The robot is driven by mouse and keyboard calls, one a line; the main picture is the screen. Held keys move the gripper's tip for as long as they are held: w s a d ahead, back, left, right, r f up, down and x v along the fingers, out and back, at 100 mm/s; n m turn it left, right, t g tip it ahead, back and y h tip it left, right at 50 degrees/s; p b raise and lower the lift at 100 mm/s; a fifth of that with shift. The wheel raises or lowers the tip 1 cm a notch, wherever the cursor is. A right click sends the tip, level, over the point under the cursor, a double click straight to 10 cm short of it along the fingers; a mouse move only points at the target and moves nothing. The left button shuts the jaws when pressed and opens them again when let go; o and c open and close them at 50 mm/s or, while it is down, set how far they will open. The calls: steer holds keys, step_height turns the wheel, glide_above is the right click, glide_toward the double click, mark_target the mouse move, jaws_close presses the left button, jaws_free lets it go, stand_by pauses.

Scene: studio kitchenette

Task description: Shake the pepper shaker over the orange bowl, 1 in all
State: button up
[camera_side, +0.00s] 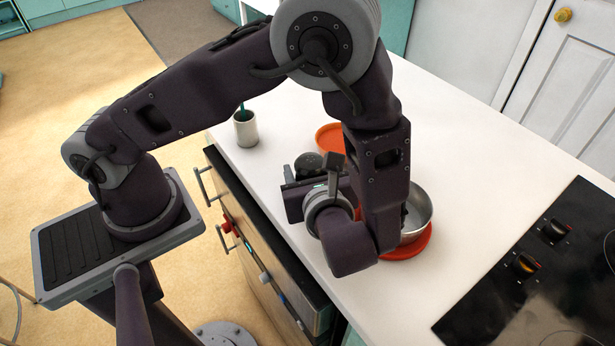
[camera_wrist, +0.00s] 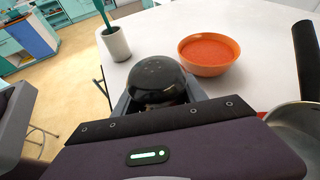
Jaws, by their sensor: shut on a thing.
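The pepper shaker (camera_wrist: 155,80) has a black domed top with small holes. It is between the jaws of my gripper (camera_wrist: 155,104), which is shut on it; its lower body is mostly hidden by the gripper. In the side view the dark dome (camera_side: 308,163) shows above my gripper (camera_side: 311,182), dome up and roughly upright. The orange bowl (camera_wrist: 209,68) stands on the white counter, beyond and to the right of the shaker in the wrist view, with orange-red contents. In the side view the bowl (camera_side: 327,137) is partly hidden behind my arm. The shaker is beside the bowl, not over it.
A white cup (camera_side: 246,130) with a green-handled utensil stands at the counter's left edge. A steel pan (camera_side: 420,209) on a red round mat (camera_side: 409,249) is close right of my gripper, its dark handle (camera_wrist: 307,60) raised. A black cooktop (camera_side: 540,275) lies front right.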

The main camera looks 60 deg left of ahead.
step_height(320, 180, up, 8)
steer(key=w+a+r+n+g+h, duration=0.2)
steer(key=w+a+n+g+h, duration=0.3)
steer(key=w+n+g+h, duration=0.35)
steer(key=w+d+m+g+h, duration=0.1)
steer(key=d+m+h, duration=0.3)
steer(key=h, duration=1.1)
steer(key=w+d, duration=0.1)
steer(key=d, duration=0.2)
steer(key=shift+f+g, duration=0.3)
steer(key=shift+g, duration=0.05)
steer(key=shift+m+h, duration=0.25)
step_height(320, 180, down, 3)
steer(key=shift+f, duration=0.15)
